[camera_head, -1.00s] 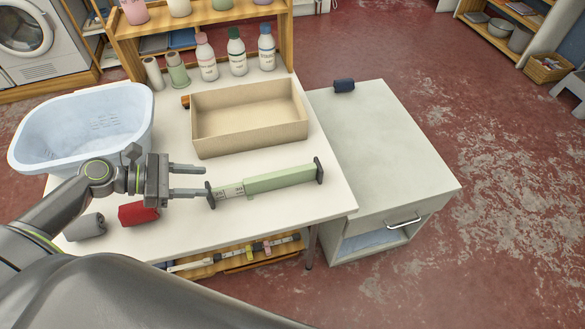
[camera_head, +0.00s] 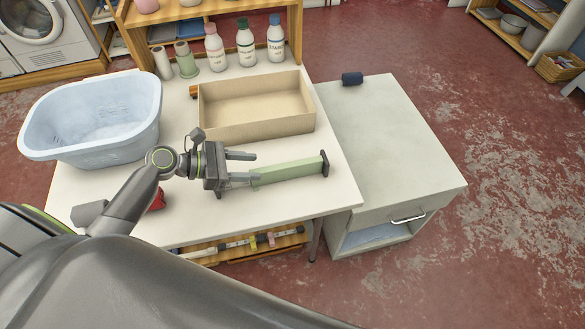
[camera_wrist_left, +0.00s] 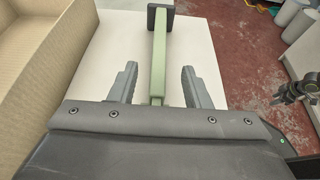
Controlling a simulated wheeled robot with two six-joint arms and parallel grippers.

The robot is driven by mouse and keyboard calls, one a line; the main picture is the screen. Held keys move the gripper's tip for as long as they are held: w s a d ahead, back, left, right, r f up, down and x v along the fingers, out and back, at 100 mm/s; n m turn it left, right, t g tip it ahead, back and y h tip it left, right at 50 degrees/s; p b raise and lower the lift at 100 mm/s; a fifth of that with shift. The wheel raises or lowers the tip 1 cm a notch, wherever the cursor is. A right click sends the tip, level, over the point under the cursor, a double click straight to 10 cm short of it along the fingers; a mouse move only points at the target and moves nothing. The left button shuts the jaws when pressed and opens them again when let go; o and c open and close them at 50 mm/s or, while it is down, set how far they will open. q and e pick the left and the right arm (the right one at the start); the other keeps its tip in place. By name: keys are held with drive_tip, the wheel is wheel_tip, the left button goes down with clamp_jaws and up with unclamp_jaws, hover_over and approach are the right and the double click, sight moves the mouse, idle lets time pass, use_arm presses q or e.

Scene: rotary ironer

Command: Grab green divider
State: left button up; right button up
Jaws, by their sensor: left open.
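The green divider (camera_head: 290,172) is a long green bar with a dark end plate at its right end. It lies on the white table in front of the cardboard-coloured box; its left end is hidden behind my left gripper. My left gripper (camera_head: 249,166) is open over the divider's left part. In the left wrist view, the divider (camera_wrist_left: 159,55) runs away from me between the two open fingers of the gripper (camera_wrist_left: 158,82), with a gap on both sides.
The open tan box (camera_head: 256,128) stands just behind the divider. A pale blue basket (camera_head: 90,122) is at the left. Several bottles (camera_head: 245,45) stand at the back. A red item (camera_head: 157,201) is partly hidden by my arm. A white cabinet (camera_head: 390,140) adjoins on the right.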

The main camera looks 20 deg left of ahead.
sight(275, 167)
use_arm(q)
drive_tip(key=shift+x, duration=3.2)
clamp_jaws()
